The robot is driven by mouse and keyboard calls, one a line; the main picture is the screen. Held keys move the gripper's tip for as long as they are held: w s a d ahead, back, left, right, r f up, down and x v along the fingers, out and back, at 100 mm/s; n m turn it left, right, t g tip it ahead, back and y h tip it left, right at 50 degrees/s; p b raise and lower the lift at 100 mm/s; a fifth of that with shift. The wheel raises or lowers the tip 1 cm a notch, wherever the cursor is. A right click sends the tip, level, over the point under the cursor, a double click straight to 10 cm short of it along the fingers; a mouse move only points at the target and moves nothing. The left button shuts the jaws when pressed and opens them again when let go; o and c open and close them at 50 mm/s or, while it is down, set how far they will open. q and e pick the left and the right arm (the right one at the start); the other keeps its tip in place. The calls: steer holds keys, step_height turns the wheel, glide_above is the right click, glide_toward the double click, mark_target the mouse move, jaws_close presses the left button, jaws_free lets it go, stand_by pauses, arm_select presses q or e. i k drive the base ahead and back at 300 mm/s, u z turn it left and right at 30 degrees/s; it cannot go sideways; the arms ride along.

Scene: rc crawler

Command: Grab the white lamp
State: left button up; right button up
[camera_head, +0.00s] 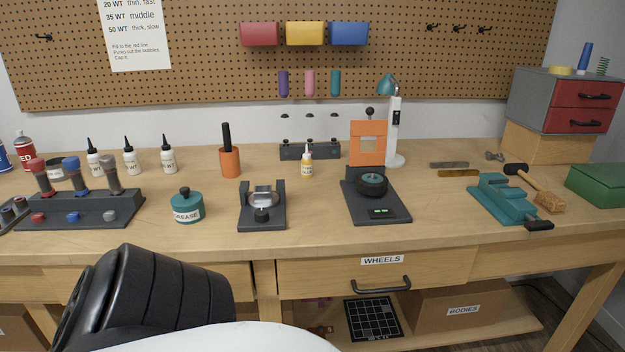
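The white lamp (395,135) stands upright at the back of the workbench, right of centre. It has a white post, a round white base and a teal head tilted to the left. A dark panel shows on its post. A black stand with an orange plate (368,128) is just in front of it and to its left, hiding part of the lamp's base area. Neither of my grippers shows in the head view. A black, ribbed part of my own body is at the lower left, in front of the bench, far from the lamp.
A dark wheel stand (376,207) with a small display is in front of the lamp. A teal vise (500,200), a mallet (535,185) and a grey-red drawer box (560,100) are to its right. Bare wood (430,215) lies between stand and vise.

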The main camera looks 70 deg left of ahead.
mark_target(389, 85)
steer(key=u, duration=1.7)
